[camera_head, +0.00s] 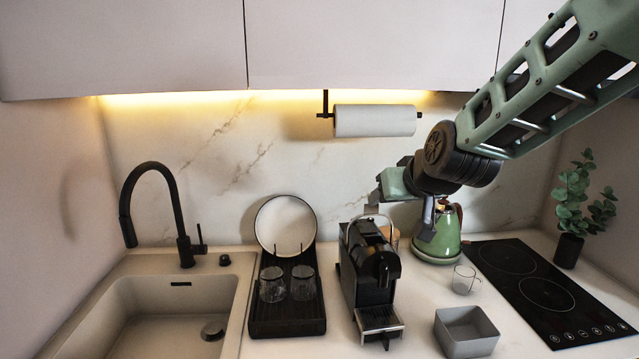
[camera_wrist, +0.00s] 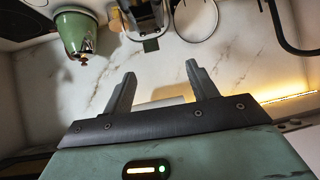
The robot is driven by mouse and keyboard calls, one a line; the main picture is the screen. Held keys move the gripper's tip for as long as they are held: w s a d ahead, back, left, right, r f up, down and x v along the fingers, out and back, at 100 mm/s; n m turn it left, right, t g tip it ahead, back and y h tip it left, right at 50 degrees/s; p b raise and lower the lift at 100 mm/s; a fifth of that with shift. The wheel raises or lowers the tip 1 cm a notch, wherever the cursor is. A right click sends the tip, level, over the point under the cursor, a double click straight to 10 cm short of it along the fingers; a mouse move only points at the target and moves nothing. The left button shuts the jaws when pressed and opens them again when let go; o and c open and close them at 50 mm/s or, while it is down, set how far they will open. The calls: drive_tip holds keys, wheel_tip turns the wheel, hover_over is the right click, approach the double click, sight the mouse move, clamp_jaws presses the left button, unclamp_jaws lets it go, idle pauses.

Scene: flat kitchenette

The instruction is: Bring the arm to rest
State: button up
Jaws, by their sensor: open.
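My gripper (camera_head: 400,209) is in the head view at the end of my green arm, which reaches in from the upper right. It is in front of the backsplash, above the level of the coffee machine (camera_head: 368,265) and left of the green kettle's top. In the wrist view its two fingers (camera_wrist: 160,72) are spread apart with nothing between them. That view is turned over, with the green kettle (camera_wrist: 78,38) at upper left and the plate (camera_wrist: 196,18) at the top. One finger partly overlaps the kettle (camera_head: 438,240) in the head view.
A paper towel roll (camera_head: 375,120) hangs under the wall cabinets (camera_head: 370,45). On the counter are a drying rack (camera_head: 288,318) with two glasses and a plate, a clear cup (camera_head: 464,280), a grey box (camera_head: 467,332), a cooktop (camera_head: 545,290) and a plant (camera_head: 570,245). A sink (camera_head: 165,315) with a black faucet (camera_head: 180,215) is left.

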drive_tip(key=s+a+f+n+g+y+b, duration=0.1)
drive_tip(key=s+a+f+n+g+b, duration=0.2)
drive_tip(key=s+f, duration=0.45)
drive_tip(key=s+a+f+n+g+y+b, duration=0.15)
drive_tip(key=s+a+f+g, duration=0.3)
drive_tip(key=s, duration=0.65)
drive_tip(key=s+d+f+n+g+h+b, duration=0.1)
drive_tip(key=s+f, duration=0.2)
drive_tip(key=s, duration=0.4)
drive_tip(key=s+d+f+n+g+h+b, duration=0.1)
drive_tip(key=s+f+g+h+b, duration=0.1)
drive_tip(key=s, duration=0.6)
drive_tip(key=shift+d+f, duration=0.3)
drive_tip(key=shift+f, duration=0.5)
